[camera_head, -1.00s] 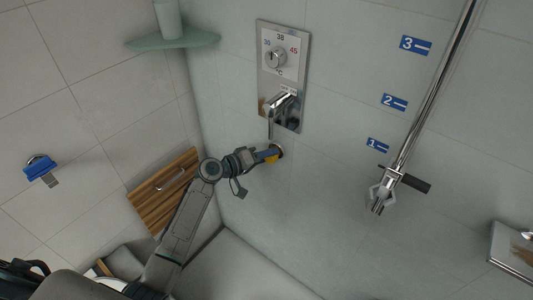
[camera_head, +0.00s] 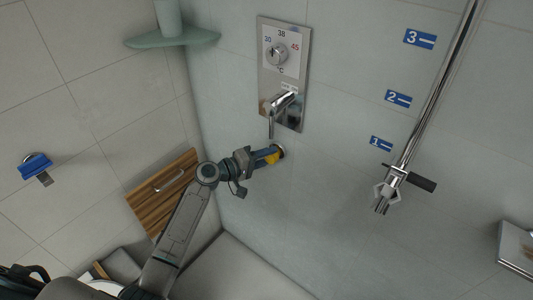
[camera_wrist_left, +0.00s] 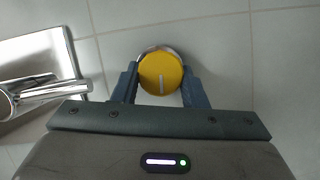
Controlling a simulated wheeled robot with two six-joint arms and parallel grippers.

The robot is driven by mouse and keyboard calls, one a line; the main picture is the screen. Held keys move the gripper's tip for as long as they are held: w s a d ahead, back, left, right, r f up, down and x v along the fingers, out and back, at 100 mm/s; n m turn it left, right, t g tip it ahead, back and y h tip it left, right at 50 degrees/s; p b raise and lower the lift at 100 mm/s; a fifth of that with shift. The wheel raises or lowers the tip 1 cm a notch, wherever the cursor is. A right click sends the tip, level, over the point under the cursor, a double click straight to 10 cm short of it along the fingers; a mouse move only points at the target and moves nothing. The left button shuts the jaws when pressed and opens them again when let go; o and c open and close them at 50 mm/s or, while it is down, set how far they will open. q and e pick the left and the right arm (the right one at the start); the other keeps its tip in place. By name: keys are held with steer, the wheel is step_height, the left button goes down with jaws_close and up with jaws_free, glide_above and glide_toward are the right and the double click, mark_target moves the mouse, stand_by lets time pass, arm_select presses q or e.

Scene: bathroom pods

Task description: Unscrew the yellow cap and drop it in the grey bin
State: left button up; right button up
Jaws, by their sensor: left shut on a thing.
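The yellow cap (camera_wrist_left: 160,76) is round with a pale line on its face. It sits at a round chrome fitting on the tiled wall, and the left wrist view shows the chrome rim behind it. In the head view the yellow cap (camera_head: 273,158) shows partly at the end of my left gripper (camera_head: 270,156). My left gripper (camera_wrist_left: 160,92) has its blue fingers on either side of the cap and is shut on it. I cannot tell whether the cap still touches the fitting. I see no grey bin that I can make out for sure. My right gripper is not in view.
A chrome mixer panel (camera_head: 284,72) with a lever is just above the cap. A wooden slatted seat (camera_head: 163,190) is on the left wall. A shower rail (camera_head: 437,88) with a holder stands to the right, and a green corner shelf (camera_head: 172,39) is above.

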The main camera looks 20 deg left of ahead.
arm_select(q)
steer(key=o, duration=0.7)
steer(key=shift+f, duration=0.15)
steer(key=shift+o, duration=0.3)
steer(key=shift+s, duration=0.15)
